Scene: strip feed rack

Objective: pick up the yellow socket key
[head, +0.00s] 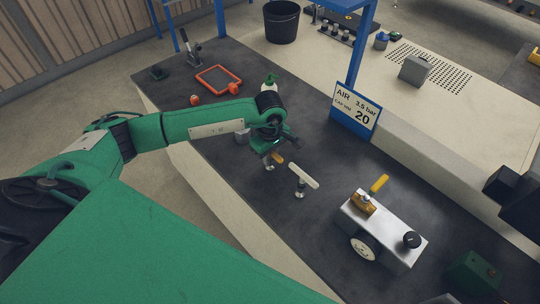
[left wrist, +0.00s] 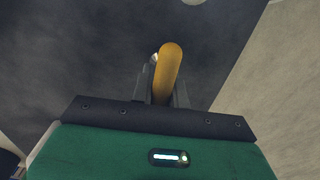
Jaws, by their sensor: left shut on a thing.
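The yellow socket key (head: 278,158) is in my left gripper (head: 270,152), over the dark bench mat. In the left wrist view its rounded yellow handle (left wrist: 168,72) lies between the two fingers of the left gripper (left wrist: 164,88), which are shut on it. In the head view only a short yellow end and a bit of metal below show; the gripper hides the rest. I cannot tell whether its foot touches the mat. My right gripper is not in view.
A similar key with a white handle (head: 303,175) stands close to the right. A metal block with a yellow lever (head: 379,184) and a gauge is nearer the front right. An orange frame (head: 218,79) lies behind. A blue post with an air sign (head: 356,108) rises at the mat's far edge.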

